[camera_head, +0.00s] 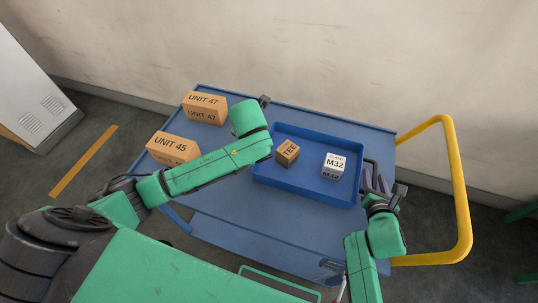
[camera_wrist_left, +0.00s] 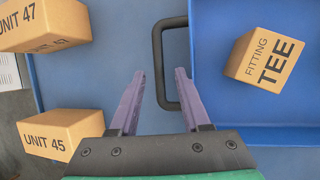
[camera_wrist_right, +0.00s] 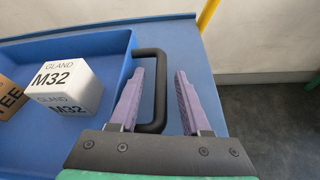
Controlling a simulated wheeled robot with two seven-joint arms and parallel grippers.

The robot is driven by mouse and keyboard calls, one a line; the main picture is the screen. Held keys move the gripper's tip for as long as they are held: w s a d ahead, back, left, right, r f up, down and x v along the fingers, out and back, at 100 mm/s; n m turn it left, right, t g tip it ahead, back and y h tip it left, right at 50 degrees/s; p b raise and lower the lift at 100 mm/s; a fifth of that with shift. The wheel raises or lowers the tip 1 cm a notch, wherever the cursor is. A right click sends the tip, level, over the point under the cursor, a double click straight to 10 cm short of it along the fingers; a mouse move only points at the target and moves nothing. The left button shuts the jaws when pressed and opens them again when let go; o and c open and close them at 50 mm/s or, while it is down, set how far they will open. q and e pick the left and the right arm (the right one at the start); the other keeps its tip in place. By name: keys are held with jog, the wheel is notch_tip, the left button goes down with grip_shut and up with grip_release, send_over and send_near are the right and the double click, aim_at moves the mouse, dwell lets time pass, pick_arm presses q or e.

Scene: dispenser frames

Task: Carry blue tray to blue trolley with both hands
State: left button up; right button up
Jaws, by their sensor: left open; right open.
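The blue tray (camera_head: 305,188) lies on the top of the blue trolley (camera_head: 225,215). It holds an orange-brown TEE box (camera_head: 287,152) and a white M32 box (camera_head: 334,165). My left gripper (camera_wrist_left: 161,74) is open at the tray's left handle (camera_wrist_left: 158,60); the handle's outer bar appears between its fingers. Neither gripper is shut on a handle.
Two cardboard boxes, UNIT 47 (camera_head: 205,107) and UNIT 45 (camera_head: 173,149), stand on the trolley's left side. A yellow push handle (camera_head: 461,200) rises at its right end. A wall runs behind, and a grey cabinet (camera_head: 32,95) stands at the far left.

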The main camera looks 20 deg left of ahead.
jog(key=shift+s, duration=0.15)
jog(key=v, duration=1.2)
pick_arm(q)
jog(key=v, duration=0.8)
jog(key=shift+s+r, duration=0.1)
jog(key=shift+d, duration=0.1)
